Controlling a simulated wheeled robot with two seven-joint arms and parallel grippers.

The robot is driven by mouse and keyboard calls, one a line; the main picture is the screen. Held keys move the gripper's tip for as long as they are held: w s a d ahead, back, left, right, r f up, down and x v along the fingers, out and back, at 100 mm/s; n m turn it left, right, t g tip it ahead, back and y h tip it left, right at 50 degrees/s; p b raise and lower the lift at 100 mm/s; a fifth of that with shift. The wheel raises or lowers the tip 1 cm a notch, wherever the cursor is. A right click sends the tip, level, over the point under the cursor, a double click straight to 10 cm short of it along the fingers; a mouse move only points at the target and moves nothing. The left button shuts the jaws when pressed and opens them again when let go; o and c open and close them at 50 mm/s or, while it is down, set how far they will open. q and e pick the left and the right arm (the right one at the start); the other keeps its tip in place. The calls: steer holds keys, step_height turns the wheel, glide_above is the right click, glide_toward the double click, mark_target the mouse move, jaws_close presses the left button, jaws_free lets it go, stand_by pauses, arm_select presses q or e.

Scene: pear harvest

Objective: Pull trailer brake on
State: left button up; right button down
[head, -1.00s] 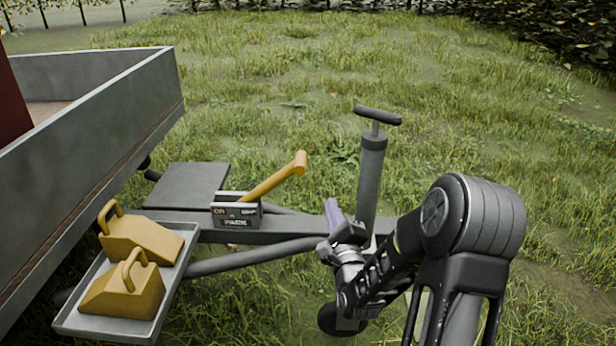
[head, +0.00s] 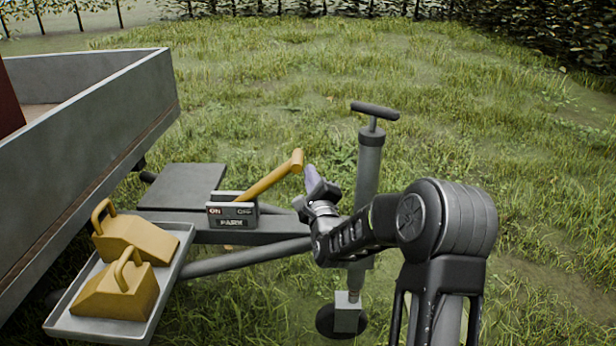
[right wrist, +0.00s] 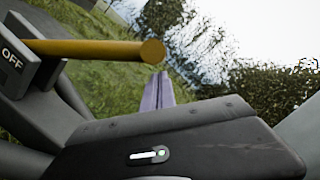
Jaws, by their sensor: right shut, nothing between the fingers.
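The yellow trailer brake lever (head: 272,180) rises from a grey bracket on the drawbar and leans right, toward the side marked OFF. The bracket's plate (head: 232,222) reads ON at left, OFF at right and PARK below. My right gripper (head: 312,176) is shut and empty, with its purple-grey fingertips just right of the lever's knob. In the right wrist view the lever (right wrist: 90,49) crosses from the left, and its round end stands just above the closed fingertips (right wrist: 160,76). I cannot tell whether they touch. My left gripper is not in view.
A jockey-wheel post (head: 369,165) with a T-handle stands behind my right forearm. Two yellow wheel chocks (head: 118,295) (head: 140,238) lie in a grey tray (head: 60,322) at left. The trailer's side wall (head: 90,130) is at far left. Grass beyond is open.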

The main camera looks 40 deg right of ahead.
steer(key=shift+w+a+r, duration=0.25)
steer(key=shift+a, duration=0.05)
steer(key=shift+r, duration=0.1)
